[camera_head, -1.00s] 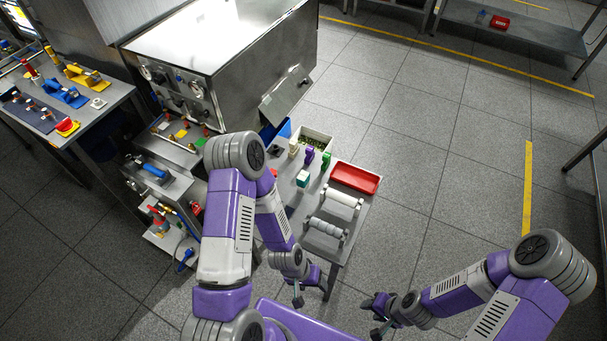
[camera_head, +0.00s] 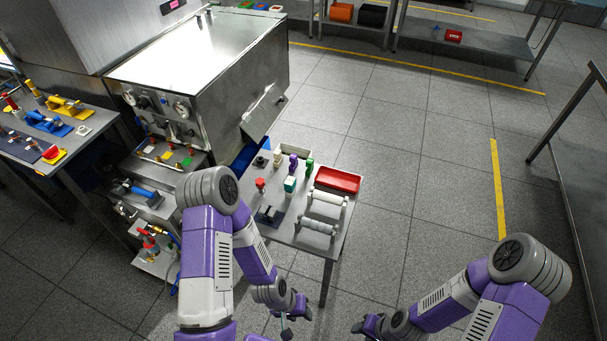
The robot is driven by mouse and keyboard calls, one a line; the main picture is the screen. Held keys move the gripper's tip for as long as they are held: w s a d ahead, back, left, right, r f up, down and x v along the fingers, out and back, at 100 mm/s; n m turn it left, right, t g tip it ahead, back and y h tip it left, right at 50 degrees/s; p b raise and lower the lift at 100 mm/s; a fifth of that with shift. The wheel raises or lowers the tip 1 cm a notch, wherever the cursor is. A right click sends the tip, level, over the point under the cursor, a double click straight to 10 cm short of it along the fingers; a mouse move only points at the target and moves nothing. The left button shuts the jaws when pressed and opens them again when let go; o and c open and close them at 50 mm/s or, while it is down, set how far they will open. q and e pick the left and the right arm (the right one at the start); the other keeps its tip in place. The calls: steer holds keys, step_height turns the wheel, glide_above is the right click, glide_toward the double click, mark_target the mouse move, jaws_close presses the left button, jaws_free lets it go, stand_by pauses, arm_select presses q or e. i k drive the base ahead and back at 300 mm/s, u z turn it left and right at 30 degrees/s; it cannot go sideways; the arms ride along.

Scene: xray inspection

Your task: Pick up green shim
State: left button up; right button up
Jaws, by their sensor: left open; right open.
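A small flat green piece (camera_head: 187,161), possibly the green shim, lies on the metal ledge at the front of the steel cabinet, near a yellow piece (camera_head: 166,155). A green upright item (camera_head: 309,166) stands on the small table beside a purple one (camera_head: 293,162). I cannot tell for certain which one is the shim. My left gripper (camera_head: 292,322) is open and low, in front of the small table, apart from both green items. My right gripper (camera_head: 366,325) is open and empty at the lower middle, farther to the right.
The small table (camera_head: 338,228) also holds a red tray (camera_head: 338,180), white rollers (camera_head: 324,211) and a teal-and-white box (camera_head: 290,184). The steel cabinet (camera_head: 209,60) stands behind, its flap (camera_head: 264,113) tilted out. A side bench (camera_head: 77,140) is at left.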

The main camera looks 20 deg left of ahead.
mark_target(310, 162)
steer(key=u, duration=0.15)
steer(key=k, duration=0.15)
steer(key=z, duration=1.2)
steer(key=i, duration=3.1)
steer(key=u, duration=3.9)
steer(key=i, duration=0.55)
